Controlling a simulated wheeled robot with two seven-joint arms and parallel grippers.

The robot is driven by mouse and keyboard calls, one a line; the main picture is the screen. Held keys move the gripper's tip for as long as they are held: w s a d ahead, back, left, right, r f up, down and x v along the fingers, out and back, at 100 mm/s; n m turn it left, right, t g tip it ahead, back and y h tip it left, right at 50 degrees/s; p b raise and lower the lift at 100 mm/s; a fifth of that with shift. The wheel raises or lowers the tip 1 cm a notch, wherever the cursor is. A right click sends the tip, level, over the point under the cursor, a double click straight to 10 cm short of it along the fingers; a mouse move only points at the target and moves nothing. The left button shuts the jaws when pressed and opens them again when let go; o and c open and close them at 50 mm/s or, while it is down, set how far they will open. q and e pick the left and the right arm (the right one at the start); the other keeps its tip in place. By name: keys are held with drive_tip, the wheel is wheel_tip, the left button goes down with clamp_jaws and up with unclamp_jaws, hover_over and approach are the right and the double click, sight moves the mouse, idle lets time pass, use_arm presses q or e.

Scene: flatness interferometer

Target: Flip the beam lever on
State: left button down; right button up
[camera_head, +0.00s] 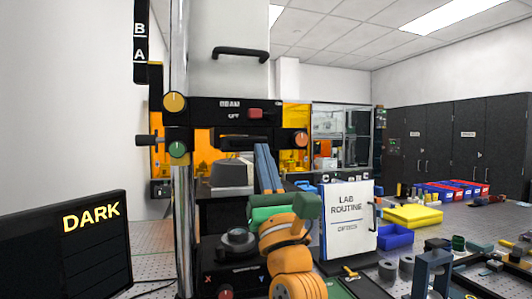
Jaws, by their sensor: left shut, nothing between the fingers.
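The instrument's black head panel (205,107) carries a BEAM label with OFF under it. The small red beam lever (255,113) sits at the right of that label. My left gripper (263,147) has blue fingers, shut together and empty, pointing up and away. Its fingertips appear just below the lever in the picture; a gap shows between them and the red lever. My orange and green wrist rises from the bottom and covers part of the instrument's lower stage. My right gripper is not in view.
A dark screen reading DARK (80,245) stands at left. A white LAB ROUTINE board (348,222) stands close right of my wrist. Blue (394,236) and yellow (413,215) trays lie farther right.

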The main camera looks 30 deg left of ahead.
sight(254, 119)
use_arm(q)
drive_tip(key=p+x, duration=0.1)
drive_tip(key=x, duration=0.3)
drive_tip(key=shift+r+p, duration=0.4)
drive_tip(key=shift+r, duration=0.1)
drive_tip(key=shift+a+r, duration=0.15)
drive_tip(key=shift+w+a, duration=0.2)
drive_tip(key=shift+w, duration=0.1)
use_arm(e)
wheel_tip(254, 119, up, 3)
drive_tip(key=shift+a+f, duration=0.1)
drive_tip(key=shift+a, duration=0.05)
